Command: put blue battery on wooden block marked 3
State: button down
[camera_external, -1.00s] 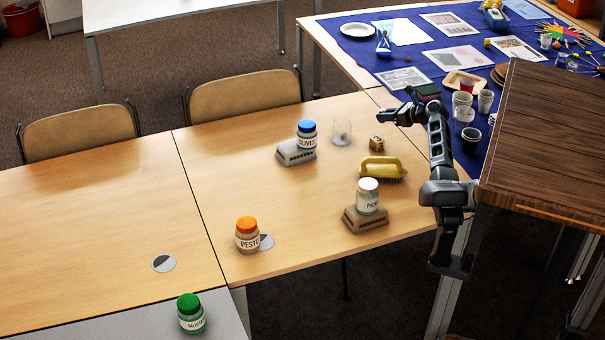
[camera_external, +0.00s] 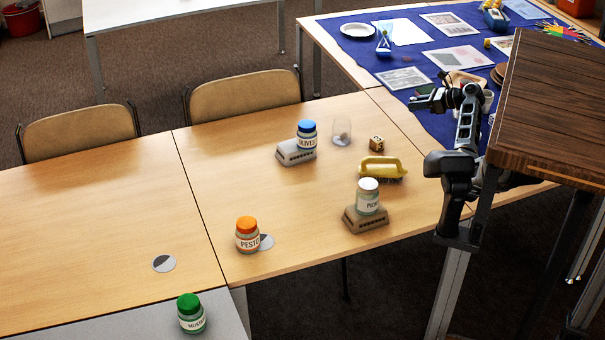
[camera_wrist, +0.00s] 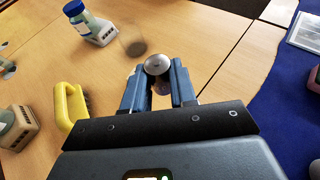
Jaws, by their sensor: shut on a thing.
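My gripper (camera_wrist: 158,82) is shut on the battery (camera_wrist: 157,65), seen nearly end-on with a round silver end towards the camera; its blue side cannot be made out. In the external view my gripper (camera_external: 416,103) is raised above the table, near the seam by the blue cloth. The small wooden block (camera_external: 377,144) stands on the table, below and left of my gripper in that picture. It has dark marks that are too small to read. In the wrist view the block is not clearly seen; the fingers and battery cover the middle.
A clear glass (camera_external: 341,132) and a yellow-handled brush (camera_external: 381,168) stand close to the block. A blue-lidded jar (camera_external: 307,136) and a white-lidded jar (camera_external: 368,197) sit on grey-brown stands. A brown wooden top (camera_external: 550,110) rises at right. The table's left part is mostly clear.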

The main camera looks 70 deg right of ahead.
jog(key=a+r+p, duration=0.2)
jog(key=y+b, duration=0.1)
send_over(381, 139)
jog(key=shift+n, duration=0.4)
notch_tip(381, 139, down, 8)
jog(key=shift+s+r, duration=0.15)
jog(key=shift+r, duration=0.05)
jog(key=shift+a+f+b, duration=0.1)
jog(key=shift+f+b, duration=0.35)
jog(key=shift+f, duration=1.55)
jog(key=shift+f, duration=0.1)
jog(key=c, duration=0.9)
grip_release()
